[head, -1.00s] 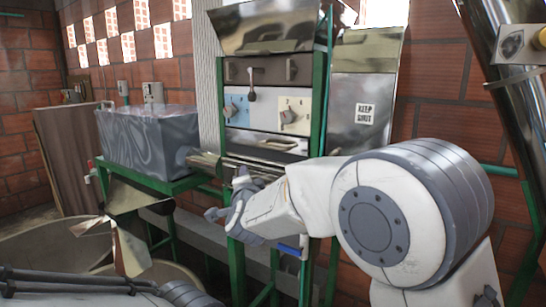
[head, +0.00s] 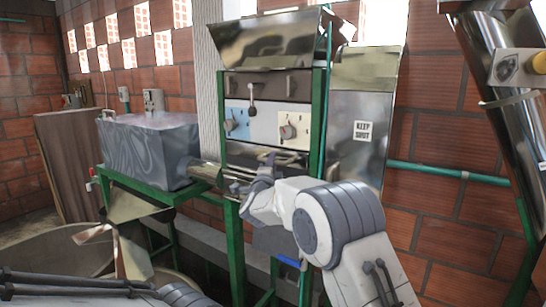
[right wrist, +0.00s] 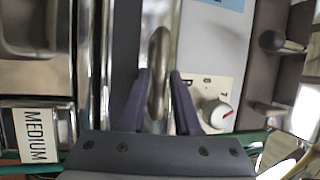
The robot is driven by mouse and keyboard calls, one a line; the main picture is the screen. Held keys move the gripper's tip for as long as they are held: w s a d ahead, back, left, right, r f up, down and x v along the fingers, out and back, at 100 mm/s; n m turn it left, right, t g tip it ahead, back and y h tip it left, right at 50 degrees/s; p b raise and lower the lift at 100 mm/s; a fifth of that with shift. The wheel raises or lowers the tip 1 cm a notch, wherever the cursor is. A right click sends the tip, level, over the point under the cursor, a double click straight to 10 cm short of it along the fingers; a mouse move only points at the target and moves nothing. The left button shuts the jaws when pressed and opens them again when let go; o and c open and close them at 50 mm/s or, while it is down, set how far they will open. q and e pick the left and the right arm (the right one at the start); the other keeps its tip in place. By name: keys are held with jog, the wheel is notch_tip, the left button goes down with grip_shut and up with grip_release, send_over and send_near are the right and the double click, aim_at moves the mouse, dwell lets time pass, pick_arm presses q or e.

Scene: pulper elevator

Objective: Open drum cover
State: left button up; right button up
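The drum cover (head: 234,154) is the shiny metal panel low on the machine's front, below the control panel, with a horizontal bar handle. My right gripper (head: 262,178) is at this handle and partly covers it in the head view. In the right wrist view the metal handle (right wrist: 158,72) lies between the two dark fingers of the right gripper (right wrist: 158,85). The fingers stand apart on either side of it, with slim gaps showing. My left gripper cannot be made out; only dark arm parts show at the bottom left.
A control panel with a dial (head: 288,131) and a lever (head: 251,96) is above the handle. A grey box (head: 150,150) stands on a green frame at left. A "KEEP SHUT" panel (head: 362,100) and a slanted metal pipe (head: 500,90) are at right.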

jog(key=shift+w, duration=0.2)
grip_shut()
dwell(1.4)
